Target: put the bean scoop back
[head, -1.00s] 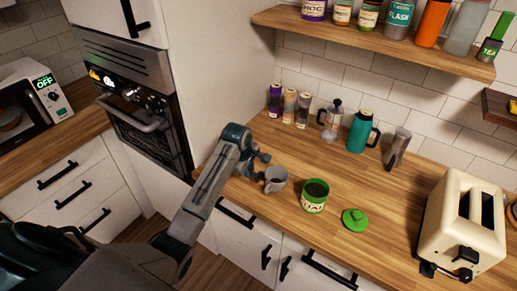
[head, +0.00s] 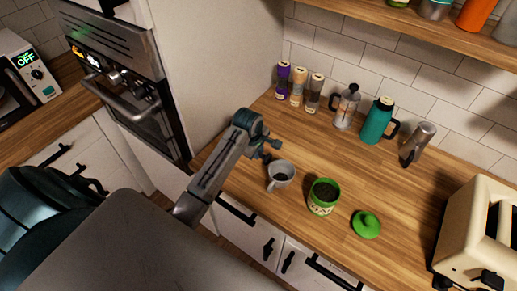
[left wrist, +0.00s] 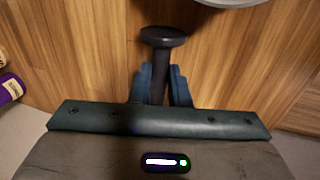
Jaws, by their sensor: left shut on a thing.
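My left gripper (head: 268,149) is over the wooden counter, just behind and left of a grey mug (head: 281,175). In the left wrist view its fingers (left wrist: 160,86) are shut on a dark handle with a rounded end, which I take to be the bean scoop (left wrist: 163,37). In the head view the scoop is too small to make out clearly. A green-and-white canister (head: 323,198), open and full of dark beans, stands right of the mug. Its green lid (head: 366,225) lies on the counter to its right. My right gripper is not in view.
Several items line the wall: spice jars (head: 298,87), a French press (head: 346,106), a teal flask (head: 378,122) and a metal grinder-like cylinder (head: 416,144). A cream toaster (head: 478,235) stands at the right. The counter between the wall items and the canister is clear.

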